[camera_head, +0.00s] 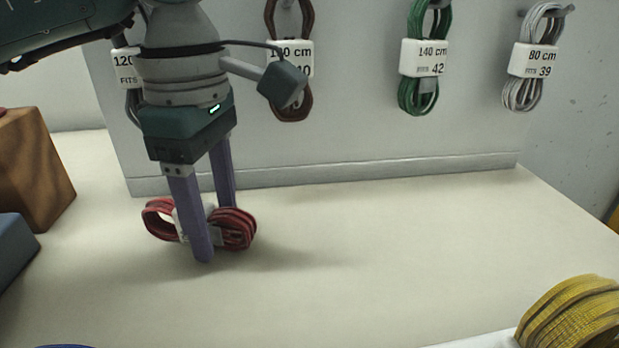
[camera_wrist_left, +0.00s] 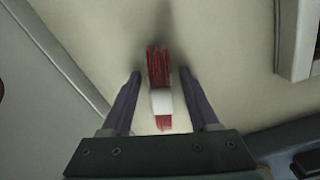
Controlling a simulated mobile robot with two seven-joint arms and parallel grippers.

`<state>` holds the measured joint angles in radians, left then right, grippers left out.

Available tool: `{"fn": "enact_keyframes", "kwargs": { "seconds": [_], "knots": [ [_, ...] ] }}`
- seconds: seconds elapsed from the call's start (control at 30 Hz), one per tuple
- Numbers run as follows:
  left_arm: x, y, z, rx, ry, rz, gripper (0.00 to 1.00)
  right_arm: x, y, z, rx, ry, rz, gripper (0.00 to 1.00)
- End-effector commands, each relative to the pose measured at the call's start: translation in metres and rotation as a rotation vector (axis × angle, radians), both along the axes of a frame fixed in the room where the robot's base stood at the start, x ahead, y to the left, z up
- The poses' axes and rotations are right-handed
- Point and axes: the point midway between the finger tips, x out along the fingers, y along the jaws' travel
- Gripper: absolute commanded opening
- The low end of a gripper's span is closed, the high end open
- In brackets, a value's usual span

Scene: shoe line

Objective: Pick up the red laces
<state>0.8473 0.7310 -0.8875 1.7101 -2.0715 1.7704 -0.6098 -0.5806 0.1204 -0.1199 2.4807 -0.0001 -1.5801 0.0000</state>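The red laces (camera_head: 239,228) are a coiled bundle with a white band around the middle, lying on the pale surface near the back panel. In the left wrist view the bundle (camera_wrist_left: 160,65) lies between my two fingers, with a gap on each side. My left gripper (camera_head: 216,232) points down over the bundle, one purple finger in front of it and one behind. It is open around the laces, not closed on them. The front finger hides part of the band. My right gripper is not in view.
Brown laces (camera_head: 277,22), green laces (camera_head: 417,95) and grey laces (camera_head: 522,95) hang on the back panel. A brown block (camera_head: 35,170) and a blue-grey block (camera_head: 14,248) stand at left. A yellow coil (camera_head: 572,318) is at front right. The middle surface is clear.

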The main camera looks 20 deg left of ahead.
Motion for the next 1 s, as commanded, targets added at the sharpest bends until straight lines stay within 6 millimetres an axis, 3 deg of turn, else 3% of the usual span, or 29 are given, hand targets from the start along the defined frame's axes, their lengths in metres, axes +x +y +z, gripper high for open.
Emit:
{"fn": "enact_keyframes", "kwargs": {
  "seconds": [0.07, 0.5, 1.0],
  "knots": [
    [0.0000, -0.0001, 0.0003, 0.000, 0.000, 0.000, 0.50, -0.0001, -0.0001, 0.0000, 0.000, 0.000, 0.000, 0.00],
    [0.0000, -0.0001, 0.0005, -0.001, 0.000, 0.000, 0.01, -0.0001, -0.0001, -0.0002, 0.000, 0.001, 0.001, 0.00],
    [0.0002, -0.0002, 0.0019, -0.001, -0.001, 0.000, 0.00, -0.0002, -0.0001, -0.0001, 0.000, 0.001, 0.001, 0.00]
  ]
}}
